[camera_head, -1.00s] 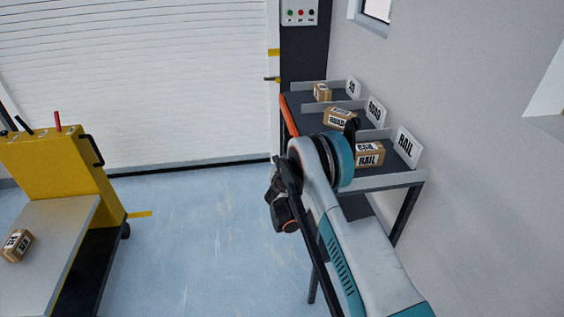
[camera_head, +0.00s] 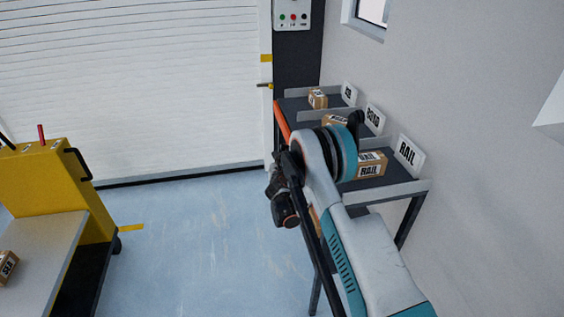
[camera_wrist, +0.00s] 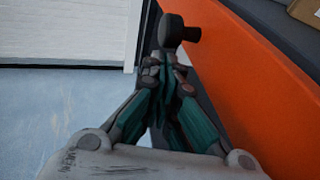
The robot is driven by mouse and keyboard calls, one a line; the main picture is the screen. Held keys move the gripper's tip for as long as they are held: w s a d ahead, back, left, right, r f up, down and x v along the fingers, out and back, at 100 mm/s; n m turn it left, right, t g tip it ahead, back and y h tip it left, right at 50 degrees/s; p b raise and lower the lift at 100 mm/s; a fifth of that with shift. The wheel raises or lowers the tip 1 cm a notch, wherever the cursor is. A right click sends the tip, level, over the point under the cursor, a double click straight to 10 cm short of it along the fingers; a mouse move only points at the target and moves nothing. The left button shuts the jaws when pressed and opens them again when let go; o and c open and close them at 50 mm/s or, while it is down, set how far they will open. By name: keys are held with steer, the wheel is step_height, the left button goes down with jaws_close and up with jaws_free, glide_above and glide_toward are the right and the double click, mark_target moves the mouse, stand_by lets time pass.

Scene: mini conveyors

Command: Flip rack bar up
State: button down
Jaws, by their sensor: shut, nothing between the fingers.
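The rack (camera_head: 398,188) stands against the right wall, with an orange bar (camera_head: 281,121) along its front left edge. In the wrist view, the bar's broad orange face (camera_wrist: 255,75) runs diagonally down the right side. A dark knob-like piece (camera_wrist: 172,30) with a short stub pointing right is just beyond my fingertips; I cannot tell whether they touch it. My gripper (camera_wrist: 165,68) is shut with nothing held, its fingers close to the left of the orange face. In the head view my arm hides part of the bar and the fingertips.
Boxes (camera_head: 369,164) and white sign plates (camera_head: 409,154) sit on the rack, split by low dividers. A yellow cart (camera_head: 55,190) with a box (camera_head: 6,266) on its deck stands at left. The blue floor (camera_head: 185,240) between is clear. A white shutter is behind.

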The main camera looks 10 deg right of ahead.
step_height(320, 180, up, 8)
steer(key=shift+f+p, duration=0.15)
steer(key=shift+p, duration=1.1)
steer(key=shift+f, duration=0.1)
steer(key=shift+s+a+f+b, duration=0.1)
steer(key=shift+s+f+b, duration=0.1)
steer(key=shift+f+b, duration=0.35)
steer(key=shift+s+a+f+b, duration=0.1)
steer(key=shift+s+f+b, duration=0.15)
steer(key=shift+f+b, duration=0.25)
steer(key=shift+s+a+f+b, duration=0.1)
steer(key=shift+s+f+b, duration=0.15)
steer(key=shift+f, duration=0.35)
steer(key=p, duration=0.3)
glide_toward(282, 150)
steer(key=v, duration=0.4)
steer(key=shift+s+d+f, duration=0.1)
steer(key=shift+s+f, duration=0.15)
steer(key=shift+s, duration=0.05)
steer(key=shift+r, duration=0.1)
